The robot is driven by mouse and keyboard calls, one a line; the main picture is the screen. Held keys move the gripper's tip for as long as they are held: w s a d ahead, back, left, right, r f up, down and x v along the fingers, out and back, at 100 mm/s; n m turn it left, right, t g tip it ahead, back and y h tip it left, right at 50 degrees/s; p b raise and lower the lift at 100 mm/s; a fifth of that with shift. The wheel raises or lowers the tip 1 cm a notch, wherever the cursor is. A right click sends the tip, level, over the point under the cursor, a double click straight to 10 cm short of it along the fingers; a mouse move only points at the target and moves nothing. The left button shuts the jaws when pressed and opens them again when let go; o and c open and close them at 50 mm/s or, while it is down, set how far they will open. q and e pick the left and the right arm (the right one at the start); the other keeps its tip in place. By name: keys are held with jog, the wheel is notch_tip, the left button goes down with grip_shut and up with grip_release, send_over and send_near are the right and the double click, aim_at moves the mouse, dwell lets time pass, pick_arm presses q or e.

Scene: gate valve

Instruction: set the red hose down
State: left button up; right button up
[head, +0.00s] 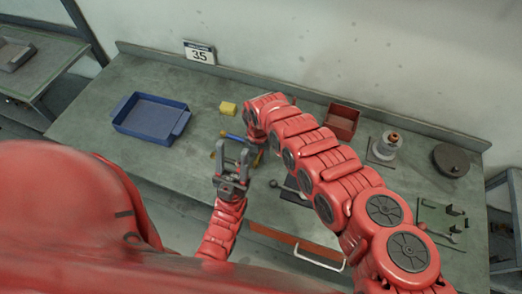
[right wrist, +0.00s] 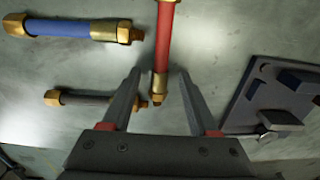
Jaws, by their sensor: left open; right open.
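The red hose (right wrist: 165,38) with brass ends shows in the right wrist view. It lies along the view, its near brass end between the fingers of my right gripper (right wrist: 160,78). The fingers are apart and do not appear to touch it; the hose seems to rest on the bench. In the head view my right arm hides the red hose and most of that gripper. My left gripper (head: 232,150) is open and empty, fingers up, near the bench's front edge.
A blue hose (right wrist: 62,27) and a dark hose (right wrist: 90,99) lie left of the red one. A dark plate with blocks (right wrist: 278,95) is at right.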

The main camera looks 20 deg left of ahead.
grip_shut()
jog(key=shift+r, duration=0.1)
dwell(0.5)
